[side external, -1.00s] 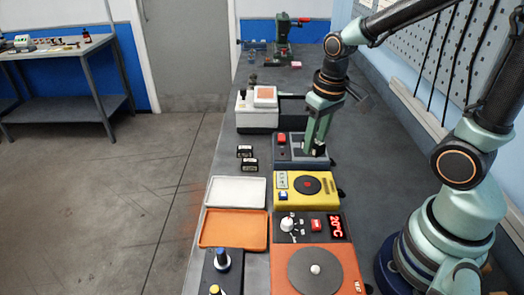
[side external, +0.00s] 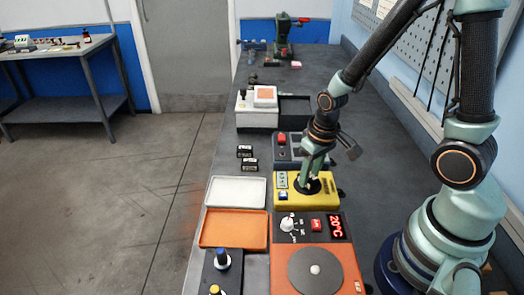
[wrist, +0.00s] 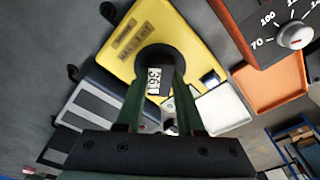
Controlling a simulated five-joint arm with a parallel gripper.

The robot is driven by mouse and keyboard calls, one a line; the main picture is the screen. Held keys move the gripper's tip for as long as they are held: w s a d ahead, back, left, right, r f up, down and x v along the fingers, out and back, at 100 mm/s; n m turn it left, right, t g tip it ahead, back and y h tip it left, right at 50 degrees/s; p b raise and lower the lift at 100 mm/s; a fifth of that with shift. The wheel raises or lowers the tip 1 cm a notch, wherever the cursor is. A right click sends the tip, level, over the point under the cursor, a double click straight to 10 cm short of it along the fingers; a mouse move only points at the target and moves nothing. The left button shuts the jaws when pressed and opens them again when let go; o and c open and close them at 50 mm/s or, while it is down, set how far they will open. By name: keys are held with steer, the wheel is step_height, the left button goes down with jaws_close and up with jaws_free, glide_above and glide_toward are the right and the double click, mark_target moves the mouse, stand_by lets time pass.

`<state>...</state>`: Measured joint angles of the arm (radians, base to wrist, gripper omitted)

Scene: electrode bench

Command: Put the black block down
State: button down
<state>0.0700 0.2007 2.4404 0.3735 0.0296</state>
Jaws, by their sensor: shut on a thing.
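My gripper (side external: 308,184) is over the round black plate of the yellow device (side external: 331,200). In the wrist view, the two green fingers (wrist: 154,82) are shut on a small block with a white label reading about "361" (wrist: 154,78). I take it for the black block; its dark body blends with the dark round plate behind it. The yellow device also shows in the wrist view (wrist: 195,50). I cannot tell whether the block touches the plate. In the side view the fingers mostly hide the block.
Two other black blocks (side external: 250,165) stand left of the grey-blue device (side external: 283,153). A white tray (side external: 235,192) and an orange tray (side external: 234,230) lie left of the yellow device. An orange hotplate (side external: 285,258) showing 20°C stands in front. A white device (side external: 256,117) is farther back.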

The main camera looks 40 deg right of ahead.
steer(key=shift+f, duration=0.15)
steer(key=c, duration=0.5)
jaws_free()
step_height(320, 180, up, 12)
steer(key=s, duration=0.1)
step_height(320, 180, up, 9)
steer(key=n+t, duration=0.1)
steer(key=t, duration=0.3)
glide_above(314, 180)
steer(key=a, duration=0.2)
steer(key=shift+s+f, duration=0.15)
steer(key=shift+s, duration=0.25)
stand_by(0.4)
